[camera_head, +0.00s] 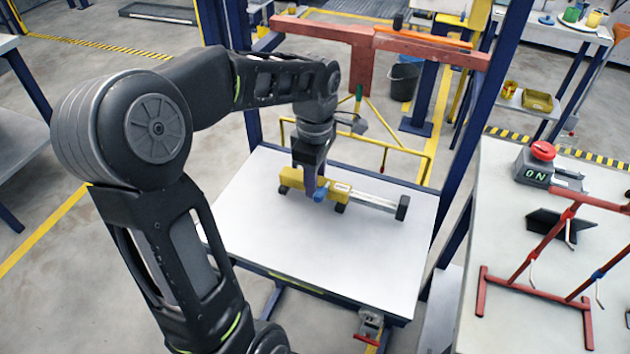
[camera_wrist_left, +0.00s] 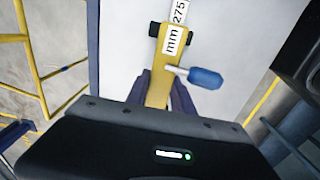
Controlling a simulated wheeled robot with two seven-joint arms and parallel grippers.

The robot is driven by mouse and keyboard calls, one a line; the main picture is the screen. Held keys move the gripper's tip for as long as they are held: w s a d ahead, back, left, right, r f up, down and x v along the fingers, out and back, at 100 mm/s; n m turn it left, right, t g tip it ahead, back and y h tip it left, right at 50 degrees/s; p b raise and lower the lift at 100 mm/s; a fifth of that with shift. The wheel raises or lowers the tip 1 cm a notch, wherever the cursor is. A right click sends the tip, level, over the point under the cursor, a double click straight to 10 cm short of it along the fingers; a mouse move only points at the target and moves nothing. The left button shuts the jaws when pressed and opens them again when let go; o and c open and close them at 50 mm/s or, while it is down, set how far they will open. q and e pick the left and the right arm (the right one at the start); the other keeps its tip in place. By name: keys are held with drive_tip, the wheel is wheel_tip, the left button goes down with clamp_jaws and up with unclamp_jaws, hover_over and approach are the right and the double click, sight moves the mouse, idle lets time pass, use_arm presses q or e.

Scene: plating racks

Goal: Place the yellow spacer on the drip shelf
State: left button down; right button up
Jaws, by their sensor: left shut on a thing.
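The yellow spacer (camera_head: 294,178) is a long bar with a yellow body, a pale scaled rod, black end pieces and a blue-tipped lever. It lies level at the white shelf panel (camera_head: 290,245), which I take for the drip shelf. I cannot tell whether it touches the panel or hangs just above it. My left gripper (camera_head: 311,183) points down and is shut on the yellow body. My right gripper is not in view.
Blue posts and a red crossbeam (camera_head: 350,33) frame the panel's back. A yellow rail (camera_head: 395,148) runs behind it. To the right, a pale table (camera_head: 480,240) holds a red-button box (camera_head: 535,165) and a red frame (camera_head: 535,292). The panel's front half is bare.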

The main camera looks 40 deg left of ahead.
use_arm(q)
drive_tip(key=shift+f, duration=0.35)
drive_tip(key=shift+f, duration=0.2)
drive_tip(key=c, duration=1.1)
unclamp_jaws()
